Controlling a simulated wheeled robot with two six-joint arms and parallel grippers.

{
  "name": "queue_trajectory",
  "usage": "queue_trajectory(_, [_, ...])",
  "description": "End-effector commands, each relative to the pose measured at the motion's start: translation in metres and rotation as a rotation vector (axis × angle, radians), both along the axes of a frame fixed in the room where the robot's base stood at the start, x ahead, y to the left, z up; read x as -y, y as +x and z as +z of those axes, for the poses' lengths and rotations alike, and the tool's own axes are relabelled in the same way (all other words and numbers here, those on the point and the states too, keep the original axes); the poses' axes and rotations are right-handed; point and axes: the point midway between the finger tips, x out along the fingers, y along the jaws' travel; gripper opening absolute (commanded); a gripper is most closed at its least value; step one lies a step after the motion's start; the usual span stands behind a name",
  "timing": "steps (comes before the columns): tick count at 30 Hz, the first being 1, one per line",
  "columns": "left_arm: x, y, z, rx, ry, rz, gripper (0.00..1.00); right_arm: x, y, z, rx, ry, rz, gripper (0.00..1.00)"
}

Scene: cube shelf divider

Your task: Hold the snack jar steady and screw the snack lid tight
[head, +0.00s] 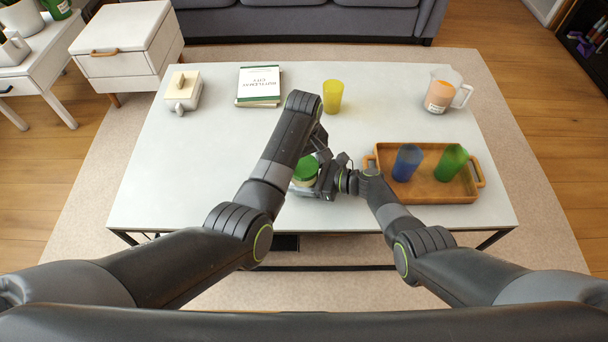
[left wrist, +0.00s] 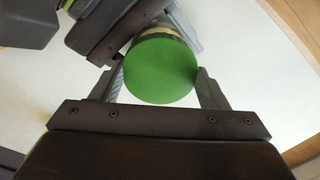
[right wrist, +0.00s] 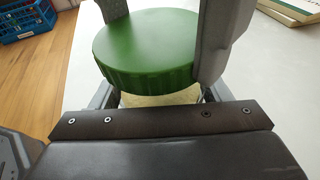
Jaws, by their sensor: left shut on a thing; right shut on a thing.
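The snack jar (head: 302,184) stands near the front edge of the coffee table, with the round green snack lid (head: 306,167) on top. In the right wrist view the lid (right wrist: 150,48) sits level over the jar's pale body (right wrist: 160,98); whether it is tight cannot be told. My left gripper (left wrist: 160,84) comes from above and is shut on the lid, one finger on each side. My right gripper (right wrist: 158,98) comes from the right and is shut on the jar body below the lid. Most of the jar is hidden by the grippers.
A wooden tray (head: 437,190) with a blue cup (head: 407,162) and a green cup (head: 451,162) lies close right of my right gripper. The table's left side is clear.

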Motion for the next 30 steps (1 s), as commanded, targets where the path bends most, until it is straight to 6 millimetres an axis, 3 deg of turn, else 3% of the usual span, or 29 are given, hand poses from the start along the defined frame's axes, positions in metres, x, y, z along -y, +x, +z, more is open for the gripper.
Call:
queue_trajectory(1, [0.000, -0.001, -0.001, -0.003, 0.001, -0.034, 0.69, 0.001, 0.000, -0.001, 0.000, -0.003, -0.002, 0.43])
queue_trajectory(6, [0.000, 0.000, 0.000, -0.001, 0.000, -0.026, 0.88, 0.001, 0.000, -0.001, 0.000, -0.003, -0.002, 0.43])
queue_trajectory(15, [0.000, 0.000, 0.004, 0.001, 0.000, -0.024, 0.88, 0.001, 0.000, -0.001, 0.000, -0.003, -0.001, 0.43])
queue_trajectory(30, [0.000, 0.000, 0.057, 0.001, 0.000, -0.023, 0.88, 0.001, 0.000, -0.001, 0.001, -0.002, -0.001, 0.43])
